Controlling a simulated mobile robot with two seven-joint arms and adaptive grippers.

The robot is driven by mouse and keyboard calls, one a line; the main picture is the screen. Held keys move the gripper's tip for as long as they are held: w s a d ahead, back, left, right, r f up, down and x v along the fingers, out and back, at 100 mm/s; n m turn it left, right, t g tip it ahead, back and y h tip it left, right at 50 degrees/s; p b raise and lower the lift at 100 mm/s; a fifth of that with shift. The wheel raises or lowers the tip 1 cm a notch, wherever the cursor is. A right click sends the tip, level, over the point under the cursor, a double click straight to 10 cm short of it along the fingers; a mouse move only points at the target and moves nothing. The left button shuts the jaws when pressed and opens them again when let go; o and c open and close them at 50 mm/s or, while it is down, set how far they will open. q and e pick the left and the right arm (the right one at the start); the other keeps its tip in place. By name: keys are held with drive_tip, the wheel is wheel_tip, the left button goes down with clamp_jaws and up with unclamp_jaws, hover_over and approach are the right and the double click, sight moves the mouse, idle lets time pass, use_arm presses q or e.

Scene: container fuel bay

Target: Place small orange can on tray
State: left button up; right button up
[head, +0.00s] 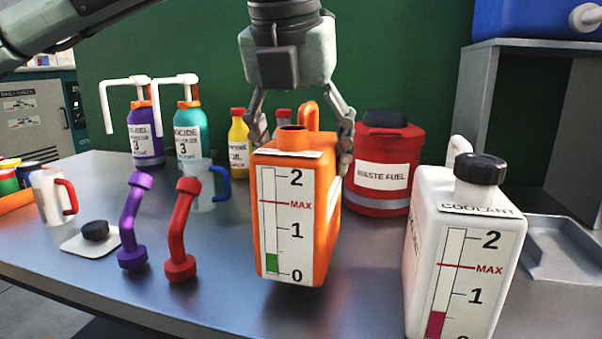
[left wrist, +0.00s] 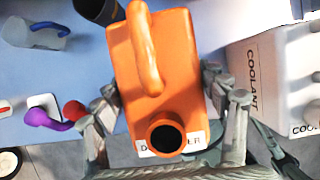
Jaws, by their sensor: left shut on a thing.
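The small orange can (head: 323,215) is upright near the front middle of the table, with a scale label, an open round neck and a top handle. My left gripper (head: 300,142) comes down from above with its fingers on either side of the can's upper body, shut on it. In the left wrist view, the can (left wrist: 165,60) sits between the fingers of the gripper (left wrist: 172,102). Whether its base touches the table is hard to tell. A shallow grey tray (head: 565,262) lies at the right. My right gripper is not in view.
A white coolant can (head: 455,235) stands between the orange can and the tray. A red waste fuel bin (head: 385,178) is behind. Purple (head: 133,220) and red (head: 181,230) bent tubes stand left. A grey shelf (head: 535,110) rises behind the tray.

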use_arm(q)
drive_tip(key=shift+f, duration=1.25)
drive_tip(key=shift+f, duration=0.1)
drive_tip(key=o, duration=1.9)
drive_tip(key=shift+c, duration=0.2)
